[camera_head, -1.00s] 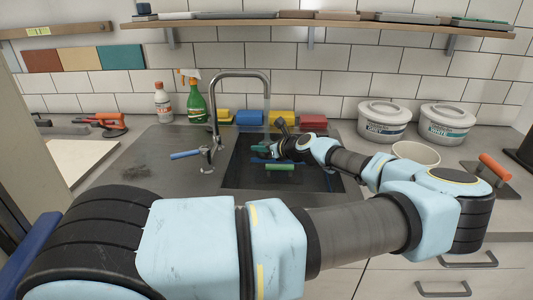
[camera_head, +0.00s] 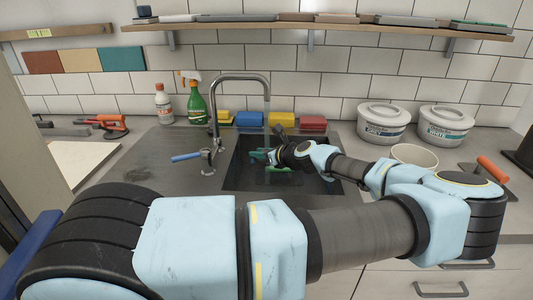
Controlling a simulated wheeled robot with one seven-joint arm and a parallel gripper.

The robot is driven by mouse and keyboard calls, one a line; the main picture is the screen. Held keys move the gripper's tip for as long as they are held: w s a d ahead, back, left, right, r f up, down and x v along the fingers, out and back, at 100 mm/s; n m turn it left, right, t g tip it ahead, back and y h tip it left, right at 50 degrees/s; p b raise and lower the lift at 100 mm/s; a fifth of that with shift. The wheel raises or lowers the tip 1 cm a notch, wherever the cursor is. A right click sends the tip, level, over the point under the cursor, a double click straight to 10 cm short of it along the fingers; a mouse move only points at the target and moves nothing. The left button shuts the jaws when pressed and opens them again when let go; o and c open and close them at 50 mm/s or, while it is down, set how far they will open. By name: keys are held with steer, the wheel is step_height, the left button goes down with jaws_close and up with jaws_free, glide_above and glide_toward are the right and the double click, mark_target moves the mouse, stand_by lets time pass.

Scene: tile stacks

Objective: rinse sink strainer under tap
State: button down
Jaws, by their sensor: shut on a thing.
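My gripper (camera_head: 268,160) reaches down into the dark sink basin (camera_head: 235,178), below and close to the tap's spout.
Yellow, blue and red sponges or cloths (camera_head: 281,118) line the back wall. A green spray bottle (camera_head: 196,103) and a white bottle (camera_head: 164,104) stand left of the tap. Two white tubs (camera_head: 384,124) and an empty-looking pot (camera_head: 414,155) stand right. The steel drainboard (camera_head: 145,160) is mostly clear.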

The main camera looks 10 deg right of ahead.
steer(key=shift+s+a+p, duration=0.6)
steer(key=shift+s+a, duration=0.3)
steer(key=shift+a, duration=0.2)
steer(key=shift+s+a+p, duration=0.55)
steer(key=shift+s+a, duration=0.35)
steer(key=shift+a, duration=0.2)
steer(key=s+a+r+p, duration=0.3)
steer(key=a+r, duration=0.1)
steer(key=shift+p, duration=0.35)
steer(key=shift+s+d, duration=0.1)
steer(key=shift+d, duration=0.1)
stand_by(0.3)
